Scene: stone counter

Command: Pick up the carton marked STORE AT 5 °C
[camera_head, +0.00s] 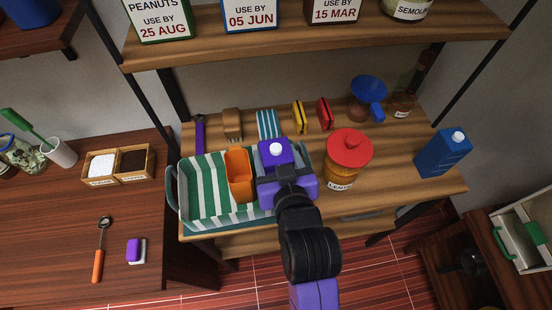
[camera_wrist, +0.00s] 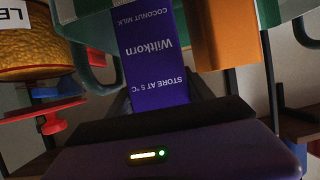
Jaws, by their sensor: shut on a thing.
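A purple carton (camera_head: 276,152) with a white cap stands at the right part of the striped basket (camera_head: 170,190). In the wrist view the carton (camera_wrist: 152,62) shows the upside-down words "STORE AT 5 °C", "Wiltkorn" and "COCONUT MILK". My gripper (camera_head: 286,186) is shut on this carton, with its fingers on either side. The carton looks about upright. Its lower part is hidden by my gripper, so I cannot tell whether it touches the basket floor.
An orange container (camera_head: 239,172) stands in the basket, left of the carton. A red-lidded jar (camera_head: 347,160) is close on the right. A blue carton (camera_head: 443,153) stands farther right. A shelf (camera_head: 300,45) with labelled boxes hangs above the back.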

